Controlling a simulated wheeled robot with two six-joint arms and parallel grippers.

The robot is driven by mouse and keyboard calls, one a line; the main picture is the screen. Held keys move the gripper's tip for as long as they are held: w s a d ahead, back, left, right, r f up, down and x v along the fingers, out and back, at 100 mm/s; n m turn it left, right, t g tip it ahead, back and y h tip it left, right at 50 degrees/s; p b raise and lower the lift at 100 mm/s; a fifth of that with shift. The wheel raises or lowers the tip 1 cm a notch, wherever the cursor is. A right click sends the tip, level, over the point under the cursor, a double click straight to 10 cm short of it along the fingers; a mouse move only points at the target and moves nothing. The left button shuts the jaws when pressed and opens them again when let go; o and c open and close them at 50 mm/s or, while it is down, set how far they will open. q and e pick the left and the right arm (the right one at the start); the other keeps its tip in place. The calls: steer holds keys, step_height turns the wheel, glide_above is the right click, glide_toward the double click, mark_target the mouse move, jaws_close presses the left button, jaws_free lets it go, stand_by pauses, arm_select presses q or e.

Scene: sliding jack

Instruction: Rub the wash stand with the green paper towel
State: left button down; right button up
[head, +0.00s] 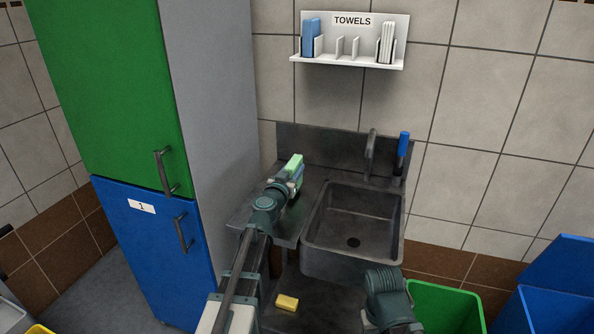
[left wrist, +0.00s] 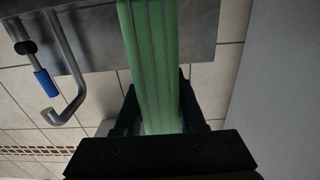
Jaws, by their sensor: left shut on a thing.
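The green paper towel (head: 294,162) is a thick folded pad, held upright over the left part of the wash stand (head: 325,148). My left gripper (head: 297,174) is shut on it. In the left wrist view the towel (left wrist: 150,55) shows as a striped green block between the two fingers (left wrist: 158,115). The wash stand is dark grey metal with a flat counter at the left and a sink basin (head: 353,215) at the right. Whether the towel touches the counter I cannot tell. My right arm shows at the bottom, but its gripper is out of view.
A tall green and blue cabinet (head: 150,240) stands close left of my left arm. The tap (head: 371,150) and a blue-handled sprayer (head: 403,145) rise behind the basin. A towel rack (head: 350,62) hangs above. A yellow block (head: 287,303) lies below. Green and blue bins stand lower right.

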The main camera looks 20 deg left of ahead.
arm_select(q)
steer(key=shift+a, duration=0.1)
steer(key=shift+a+f, duration=0.1)
steer(key=shift+a, duration=1.35)
steer(key=shift+a, duration=0.1)
steer(key=shift+w+a, duration=0.1)
steer(key=shift+a, duration=1.45)
steer(key=shift+a, duration=1.55)
